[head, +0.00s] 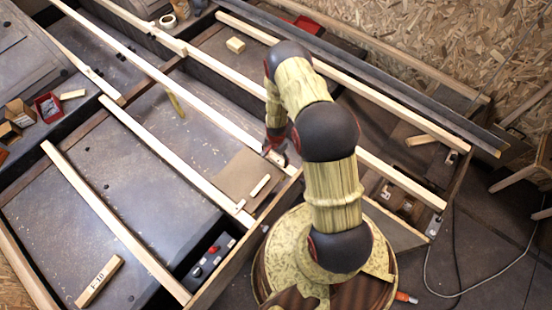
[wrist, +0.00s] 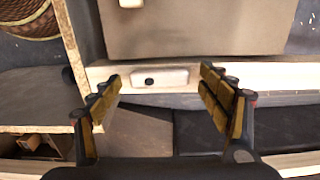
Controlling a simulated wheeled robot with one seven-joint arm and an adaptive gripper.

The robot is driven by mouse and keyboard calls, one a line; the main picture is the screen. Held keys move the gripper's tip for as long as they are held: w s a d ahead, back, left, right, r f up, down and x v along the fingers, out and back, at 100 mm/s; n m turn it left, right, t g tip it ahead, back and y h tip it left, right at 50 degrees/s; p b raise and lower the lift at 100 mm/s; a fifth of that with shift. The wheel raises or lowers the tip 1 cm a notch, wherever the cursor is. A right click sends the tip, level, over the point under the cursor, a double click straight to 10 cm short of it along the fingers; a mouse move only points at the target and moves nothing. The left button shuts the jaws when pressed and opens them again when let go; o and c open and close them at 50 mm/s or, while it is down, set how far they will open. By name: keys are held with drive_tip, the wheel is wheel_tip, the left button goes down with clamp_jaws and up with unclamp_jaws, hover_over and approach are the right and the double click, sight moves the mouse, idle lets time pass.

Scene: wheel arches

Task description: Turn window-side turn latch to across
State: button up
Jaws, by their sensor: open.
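A pale, rounded turn latch (wrist: 172,78) with a dark round spot near its left end lies lengthwise along a pale wooden rail (wrist: 275,75) in the wrist view. My gripper (wrist: 166,88) is open, with one finger on each side of the latch and a gap to both of its ends. I see no contact. In the head view my gripper (head: 280,150) is low over a pale rail beside a brown panel (head: 232,172). The latch under it is hidden by my arm there.
The panel (wrist: 200,30) beyond the latch carries a pale block (wrist: 130,3). Another small pale piece (head: 241,205) sits on a nearer rail. Long pale rails cross the frame around my arm.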

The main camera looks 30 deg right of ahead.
drive_tip(key=shift+c, duration=0.8)
drive_tip(key=c, duration=1)
drive_tip(key=shift+n, duration=0.3)
drive_tip(key=n, duration=0.3)
drive_tip(key=shift+s+a+n, duration=0.1)
drive_tip(key=shift+a+n, duration=0.1)
drive_tip(key=shift+n, duration=0.1)
drive_tip(key=n, duration=0.4)
drive_tip(key=shift+s+a+n, duration=0.15)
drive_tip(key=shift+s+n, duration=0.05)
drive_tip(key=shift+n, duration=0.1)
drive_tip(key=n, duration=0.4)
drive_tip(key=shift+s, duration=0.25)
drive_tip(key=shift+s+n, duration=0.15)
drive_tip(key=shift+n, duration=1.1)
drive_tip(key=shift+s+n, duration=0.1)
drive_tip(key=shift+n, duration=1.15)
